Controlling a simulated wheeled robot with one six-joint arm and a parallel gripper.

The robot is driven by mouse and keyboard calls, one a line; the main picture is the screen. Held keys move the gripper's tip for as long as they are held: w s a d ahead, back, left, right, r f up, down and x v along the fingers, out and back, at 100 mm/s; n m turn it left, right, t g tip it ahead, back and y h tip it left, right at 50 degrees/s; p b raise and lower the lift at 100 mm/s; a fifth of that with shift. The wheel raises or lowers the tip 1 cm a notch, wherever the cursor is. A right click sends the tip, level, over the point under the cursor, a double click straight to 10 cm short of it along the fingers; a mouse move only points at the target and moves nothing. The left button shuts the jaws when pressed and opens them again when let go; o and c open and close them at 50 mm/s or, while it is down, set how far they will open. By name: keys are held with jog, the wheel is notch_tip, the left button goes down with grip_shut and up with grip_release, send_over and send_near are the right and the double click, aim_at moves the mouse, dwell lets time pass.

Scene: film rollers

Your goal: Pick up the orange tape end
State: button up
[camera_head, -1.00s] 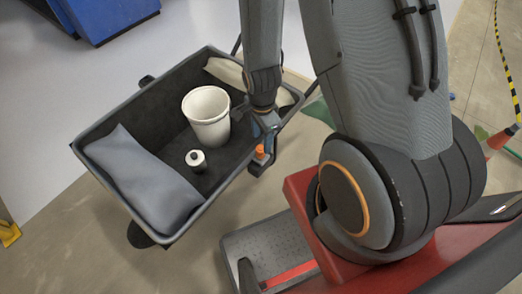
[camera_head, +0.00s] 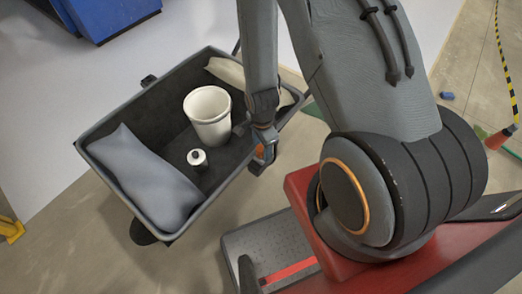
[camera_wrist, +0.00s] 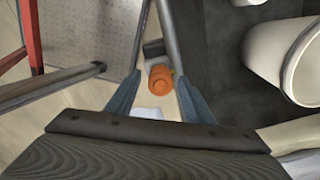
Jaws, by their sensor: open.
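The orange tape end (camera_wrist: 160,79) is a small orange round piece in the wrist view, between my gripper's two blue-grey fingers with a gap on each side. In the head view it (camera_head: 260,152) shows as a small orange patch at the cart's right rim, mostly hidden by my gripper. It seems to sit in a dark holder at the rim. My gripper (camera_wrist: 158,88) is open, with a finger on either side of the tape end, neither clearly touching it. In the head view my gripper (camera_head: 266,140) is at that rim.
The dark cart bin (camera_head: 103,188) holds a white cup (camera_head: 207,117), a small white-capped bottle (camera_head: 197,158), a grey cushion (camera_head: 145,178) and a beige cloth (camera_head: 223,70). The cup also shows close to my gripper in the wrist view (camera_wrist: 272,50). A striped post (camera_head: 507,75) stands far right.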

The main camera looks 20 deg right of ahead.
aim_at(262, 147)
grip_shut()
jog(key=shift+r+b, duration=0.8)
jog(key=shift+r, duration=4.25)
